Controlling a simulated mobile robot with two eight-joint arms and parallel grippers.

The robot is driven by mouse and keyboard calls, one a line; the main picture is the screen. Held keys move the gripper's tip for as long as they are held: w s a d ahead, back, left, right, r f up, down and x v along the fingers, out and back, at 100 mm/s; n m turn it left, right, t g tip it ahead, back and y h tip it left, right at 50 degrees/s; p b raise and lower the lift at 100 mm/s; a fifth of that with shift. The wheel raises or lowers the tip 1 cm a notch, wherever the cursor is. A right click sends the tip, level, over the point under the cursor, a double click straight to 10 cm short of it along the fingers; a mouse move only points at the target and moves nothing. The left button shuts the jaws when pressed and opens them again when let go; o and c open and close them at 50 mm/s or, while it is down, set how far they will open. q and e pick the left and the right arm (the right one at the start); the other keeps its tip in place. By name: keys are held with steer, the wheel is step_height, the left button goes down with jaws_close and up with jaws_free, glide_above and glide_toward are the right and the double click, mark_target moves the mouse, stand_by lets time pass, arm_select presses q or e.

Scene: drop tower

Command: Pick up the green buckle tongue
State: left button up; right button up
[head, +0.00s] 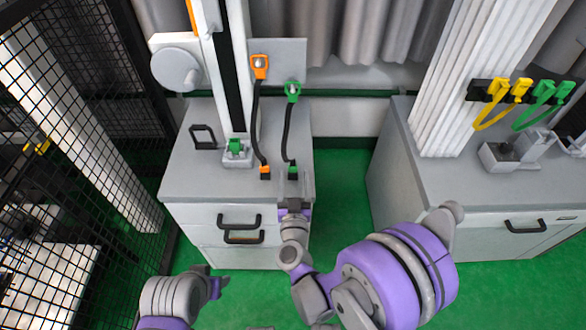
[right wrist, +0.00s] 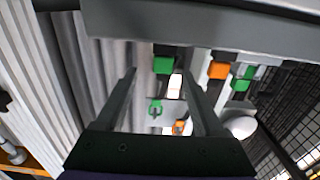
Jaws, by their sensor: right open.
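The green buckle tongue, a small green block (head: 293,171), is at the lower end of a black strap near the front edge of the grey cabinet top (head: 190,175). The strap runs up to a green anchor (head: 293,91) on the back panel. My right gripper (head: 294,190) is open at the cabinet's front edge, just in front of the green block. In the right wrist view, the green block (right wrist: 164,65) shows between the two spread fingers (right wrist: 162,78), apart from both. My left gripper (head: 217,286) is low at the left; its jaws are unclear.
An orange block (head: 265,172) on a strap lies just left of the green one. A buckle holder with a green top (head: 236,149) and a black frame (head: 203,137) are further left. The tower column (head: 230,70) stands behind. Another cabinet (head: 440,180) is at right.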

mark_target(293, 169)
steer(key=w, duration=0.4)
steer(key=shift+w+a+f, duration=0.2)
steer(key=shift+w, duration=0.1)
steer(key=shift+c, duration=0.3)
steer(key=c, duration=1)
